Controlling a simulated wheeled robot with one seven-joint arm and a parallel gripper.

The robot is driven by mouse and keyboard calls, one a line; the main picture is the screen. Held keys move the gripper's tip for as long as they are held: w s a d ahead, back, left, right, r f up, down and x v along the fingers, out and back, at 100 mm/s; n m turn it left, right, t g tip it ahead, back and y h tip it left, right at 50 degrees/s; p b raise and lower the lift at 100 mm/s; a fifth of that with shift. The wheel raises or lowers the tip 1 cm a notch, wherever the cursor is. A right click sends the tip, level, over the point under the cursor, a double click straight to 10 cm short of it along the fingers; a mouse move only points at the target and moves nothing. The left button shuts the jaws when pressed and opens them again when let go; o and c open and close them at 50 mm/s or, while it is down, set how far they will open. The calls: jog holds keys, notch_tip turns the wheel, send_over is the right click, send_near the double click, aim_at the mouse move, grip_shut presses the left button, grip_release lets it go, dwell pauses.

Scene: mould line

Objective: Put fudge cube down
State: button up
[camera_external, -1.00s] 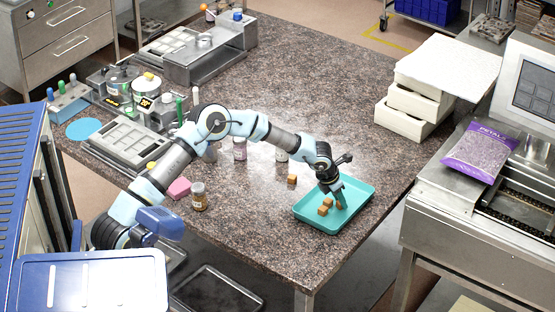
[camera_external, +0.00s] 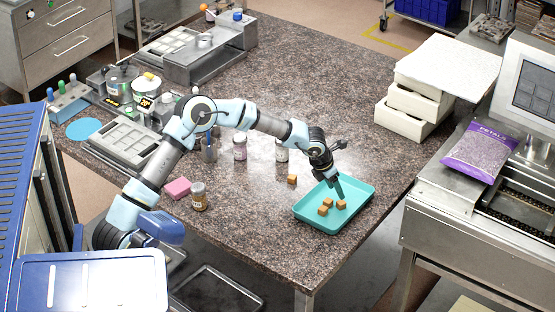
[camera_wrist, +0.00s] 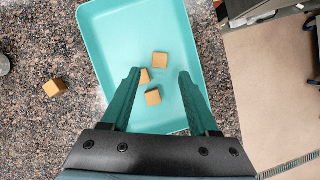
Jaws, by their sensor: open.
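Several fudge cubes are in view. Three tan-brown cubes lie in the teal tray (camera_external: 362,200); one of them (camera_external: 341,204) is at the right of the group, and in the wrist view a cube (camera_wrist: 160,59) lies farthest from my gripper. A further fudge cube (camera_external: 292,179) sits on the speckled counter left of the tray, also in the wrist view (camera_wrist: 54,88). My gripper (camera_wrist: 158,75) is open above the tray and holds nothing. Its two teal fingers are spread wide, with the cubes below in the gap between them.
A jar with a tan lid (camera_external: 199,196) and a pink block (camera_external: 178,188) stand left on the counter (camera_external: 260,235). Two more jars (camera_external: 240,149) stand behind. White boxes (camera_external: 414,105) are stacked at the back right. A steel machine with a purple petals bag (camera_external: 480,152) stands at the right.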

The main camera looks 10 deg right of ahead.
jog(key=v, duration=0.5)
jog(key=shift+r+b, duration=0.25)
jog(key=shift+b, duration=0.15)
jog(key=shift+a, duration=0.1)
